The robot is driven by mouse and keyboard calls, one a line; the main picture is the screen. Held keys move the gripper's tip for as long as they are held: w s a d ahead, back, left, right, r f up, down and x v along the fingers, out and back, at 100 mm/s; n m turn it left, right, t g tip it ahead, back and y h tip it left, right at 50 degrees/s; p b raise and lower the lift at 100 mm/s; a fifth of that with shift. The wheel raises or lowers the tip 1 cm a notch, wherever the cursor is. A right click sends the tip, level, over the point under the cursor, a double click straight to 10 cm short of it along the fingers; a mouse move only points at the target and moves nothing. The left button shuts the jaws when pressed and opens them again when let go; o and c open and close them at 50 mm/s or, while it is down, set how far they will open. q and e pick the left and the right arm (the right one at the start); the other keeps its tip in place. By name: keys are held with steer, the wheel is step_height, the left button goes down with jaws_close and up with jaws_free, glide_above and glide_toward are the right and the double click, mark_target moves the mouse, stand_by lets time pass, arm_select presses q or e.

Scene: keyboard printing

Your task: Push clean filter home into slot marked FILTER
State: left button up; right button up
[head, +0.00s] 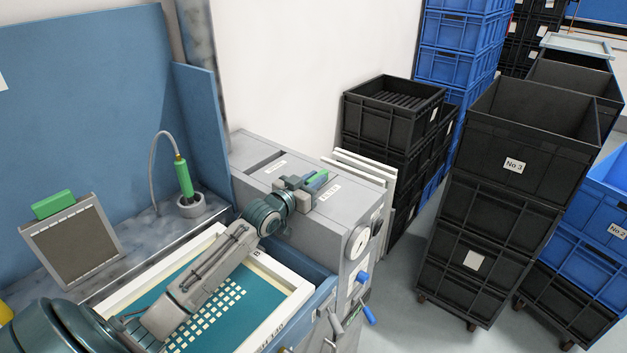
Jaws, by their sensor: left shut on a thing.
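My left gripper (308,184) reaches over the grey machine (250,183) from the lower left and is shut on the filter's green grip (318,177). The grip sits low, right at the machine's top face, beside a white label (329,193) that seems to read FILTER. The filter's body below the grip is hidden, and so is the slot, so I cannot tell how deep it sits. A second framed filter (72,243) with a green grip (53,204) leans at the left on the grey ledge. My right gripper is not in view.
A dark opening (266,161) and another label (278,166) lie on the machine top behind my gripper. A gauge (358,242) and blue handles are on its front. A white-framed screen (277,296) lies under my arm. Black crates (388,124) stand to the right.

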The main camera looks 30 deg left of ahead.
arm_select(q)
jaws_close()
steer(key=o, duration=0.8)
jaws_free()
steer(key=shift+c, duration=0.2)
step_height(320, 180, up, 6)
steer(key=p, duration=0.5)
steer(key=shift+r+p, duration=0.15)
steer(key=shift+p, duration=0.15)
steer(key=shift+s+f, duration=0.1)
steer(key=shift+f, duration=0.1)
